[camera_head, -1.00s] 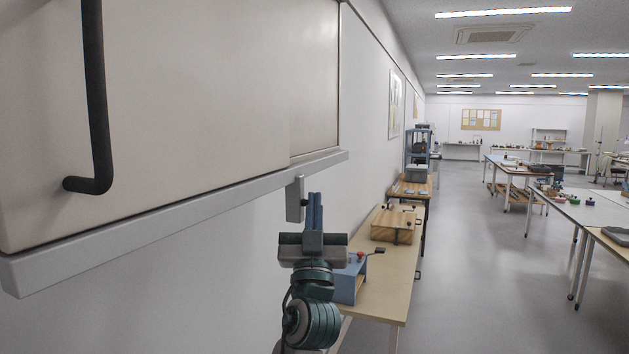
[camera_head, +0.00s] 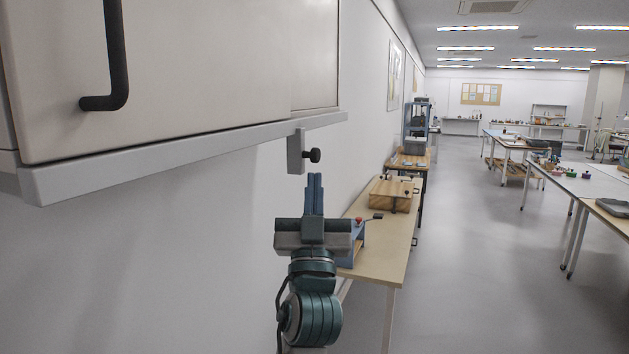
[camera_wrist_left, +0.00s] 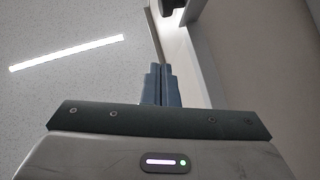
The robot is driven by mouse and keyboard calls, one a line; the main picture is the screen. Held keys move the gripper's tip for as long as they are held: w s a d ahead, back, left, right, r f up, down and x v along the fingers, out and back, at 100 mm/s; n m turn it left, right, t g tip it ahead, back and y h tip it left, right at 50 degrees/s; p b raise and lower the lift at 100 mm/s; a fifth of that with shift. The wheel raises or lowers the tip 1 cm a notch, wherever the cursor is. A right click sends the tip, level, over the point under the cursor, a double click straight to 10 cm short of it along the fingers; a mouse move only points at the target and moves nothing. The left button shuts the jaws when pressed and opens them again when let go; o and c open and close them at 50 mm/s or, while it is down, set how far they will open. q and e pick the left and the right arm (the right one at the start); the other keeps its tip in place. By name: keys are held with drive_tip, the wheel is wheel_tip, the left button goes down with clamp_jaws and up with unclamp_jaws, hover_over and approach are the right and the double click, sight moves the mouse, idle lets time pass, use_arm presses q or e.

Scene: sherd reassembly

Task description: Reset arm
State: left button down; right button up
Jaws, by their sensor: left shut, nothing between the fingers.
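My left gripper (camera_head: 314,193) stands upright in the lower middle of the head view, its two blue-grey fingers together and nothing between them. It is below and just right of a small bracket with a black knob (camera_head: 313,155) under the wall cabinet, apart from it as far as I can tell. In the left wrist view the closed fingers (camera_wrist_left: 161,84) point up the picture, with ceiling to the left and a pale cabinet surface to the right. My right gripper is in neither view.
A wall cabinet (camera_head: 200,70) with a black handle (camera_head: 118,55) fills the upper left, a grey rail (camera_head: 120,168) along its lower edge. A wooden bench (camera_head: 385,250) with a wooden box (camera_head: 390,193) stands beyond my gripper. Open floor (camera_head: 475,260) lies to the right, before white tables (camera_head: 590,190).

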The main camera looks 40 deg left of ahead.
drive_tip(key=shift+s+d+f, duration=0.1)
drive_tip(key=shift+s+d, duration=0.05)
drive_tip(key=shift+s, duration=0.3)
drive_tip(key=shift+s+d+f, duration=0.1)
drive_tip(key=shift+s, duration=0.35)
